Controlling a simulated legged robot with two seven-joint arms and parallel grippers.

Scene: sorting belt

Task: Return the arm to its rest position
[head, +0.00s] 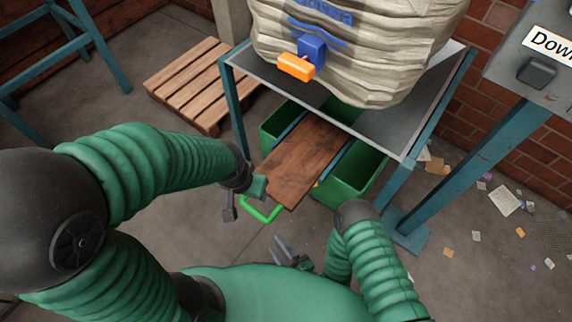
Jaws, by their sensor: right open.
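My left arm comes in from the left, and its gripper (243,202) hangs beside the front end of a brown wooden board (304,160). A bright green loop handle (262,213) is close to that gripper's fingers. I cannot tell whether they touch it or how far apart they are. My right arm comes up from the lower right, bent. Its gripper (281,247) points left, low in front of my green body, with its fingers apart and nothing seen between them.
A grey-topped table (392,134) with blue-green legs carries a large pale sack (365,45), with a blue and orange piece (296,67) at its front. Green bins (351,183) stand below. A wooden pallet (190,82) lies behind left. Paper scraps litter the right floor.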

